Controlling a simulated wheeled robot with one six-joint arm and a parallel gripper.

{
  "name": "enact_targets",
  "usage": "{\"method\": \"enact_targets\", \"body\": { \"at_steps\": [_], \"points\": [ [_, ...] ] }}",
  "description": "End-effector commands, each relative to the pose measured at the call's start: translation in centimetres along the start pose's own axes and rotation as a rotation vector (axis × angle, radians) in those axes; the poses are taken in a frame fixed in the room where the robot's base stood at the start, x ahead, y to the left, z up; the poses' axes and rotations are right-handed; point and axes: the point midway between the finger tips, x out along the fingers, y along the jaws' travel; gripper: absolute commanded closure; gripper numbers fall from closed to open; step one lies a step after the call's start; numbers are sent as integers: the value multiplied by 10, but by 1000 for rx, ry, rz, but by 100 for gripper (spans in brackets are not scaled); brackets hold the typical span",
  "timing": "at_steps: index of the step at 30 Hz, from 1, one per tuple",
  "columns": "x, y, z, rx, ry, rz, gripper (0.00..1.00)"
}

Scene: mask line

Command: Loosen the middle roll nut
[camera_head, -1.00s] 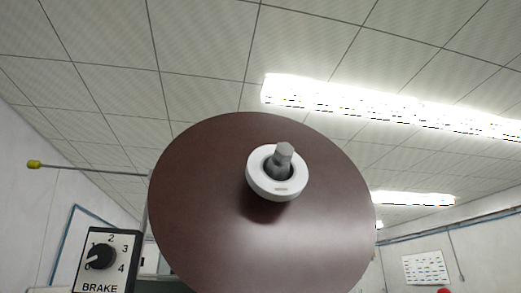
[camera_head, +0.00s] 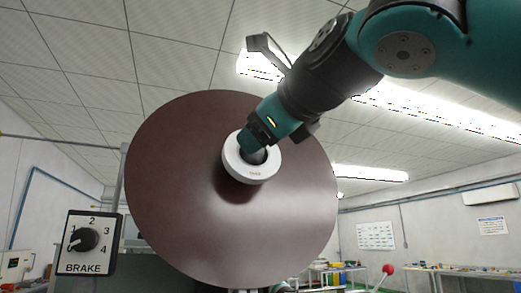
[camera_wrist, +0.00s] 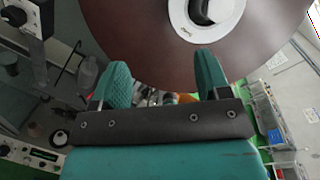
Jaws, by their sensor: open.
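The roll is a large brown disc (camera_head: 190,220) facing me in the head view, and it also fills the top of the wrist view (camera_wrist: 135,30). A white ring (camera_head: 250,172) sits at its middle, around a dark grey hub (camera_head: 256,157). The roll nut at the hub is mostly hidden behind my gripper (camera_head: 255,137) in the head view. In the wrist view the white ring (camera_wrist: 230,25) and dark hub lie above and right of the fingertips, cut by the frame's top. My gripper (camera_wrist: 163,75) is open, with nothing between its teal fingers. I cannot tell whether it touches the nut.
A brake panel (camera_head: 90,243) with a dial stands left of the disc. Benches with goods (camera_head: 335,275) line the back right, near a red knob on a lever (camera_head: 388,269). Open space lies in front of the disc's right side.

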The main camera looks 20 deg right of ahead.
Motion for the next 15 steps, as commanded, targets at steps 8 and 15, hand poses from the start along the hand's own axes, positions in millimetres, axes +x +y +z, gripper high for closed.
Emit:
{"method": "enact_targets", "body": {
  "at_steps": [8, 15],
  "points": [
    [-36, -67, 3, 634, 7, -130, 30],
    [-25, -73, 1, 670, 9, -145, 30]
  ]
}}
